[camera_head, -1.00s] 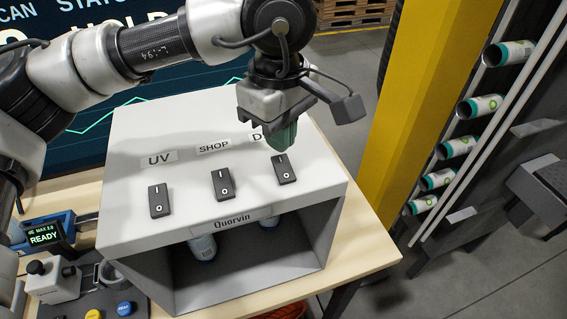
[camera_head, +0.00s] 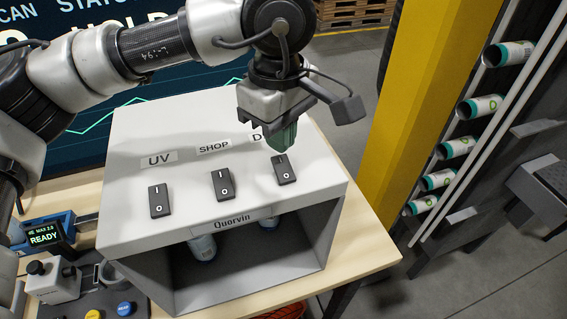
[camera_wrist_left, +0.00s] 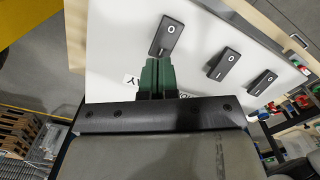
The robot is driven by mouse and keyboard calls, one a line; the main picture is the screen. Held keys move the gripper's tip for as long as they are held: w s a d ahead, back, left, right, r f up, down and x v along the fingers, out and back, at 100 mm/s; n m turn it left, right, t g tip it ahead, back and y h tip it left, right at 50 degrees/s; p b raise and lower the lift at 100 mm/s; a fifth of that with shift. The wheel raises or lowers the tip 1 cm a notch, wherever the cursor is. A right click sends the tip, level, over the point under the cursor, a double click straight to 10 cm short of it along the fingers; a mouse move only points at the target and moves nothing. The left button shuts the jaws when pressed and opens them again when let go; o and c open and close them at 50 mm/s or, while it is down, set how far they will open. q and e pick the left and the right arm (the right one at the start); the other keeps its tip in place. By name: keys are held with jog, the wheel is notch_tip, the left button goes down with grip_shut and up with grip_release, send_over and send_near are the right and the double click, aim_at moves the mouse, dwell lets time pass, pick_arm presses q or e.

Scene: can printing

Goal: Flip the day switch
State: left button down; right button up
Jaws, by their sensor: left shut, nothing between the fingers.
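The day switch (camera_head: 284,169) is a dark rocker marked I and O, the rightmost of three on the sloped top of a pale box (camera_head: 230,180). Its label (camera_head: 257,136) is mostly hidden by my gripper; only a D shows. My left gripper (camera_head: 282,147), with green fingers, is shut and empty. Its tips are at the I end of the day switch; I cannot tell whether they touch it. In the left wrist view the shut fingers (camera_wrist_left: 157,77) sit just below the day switch (camera_wrist_left: 168,36), whose O end points away from them. My right gripper is out of view.
The shop switch (camera_head: 223,185) and UV switch (camera_head: 159,201) stand to the left on the same top. Cans (camera_head: 203,247) stand inside the box's open front. A small READY display (camera_head: 45,236) is at the left. A yellow post (camera_head: 420,110) rises behind at the right.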

aim_at(280, 159)
pick_arm(q)
jog(key=shift+f+b, duration=1.55)
dwell(0.9)
jog(key=shift+r, duration=0.1)
jog(key=shift+r+p, duration=1.8)
jog(key=shift+r, duration=1.7)
jog(key=shift+f, duration=0.1)
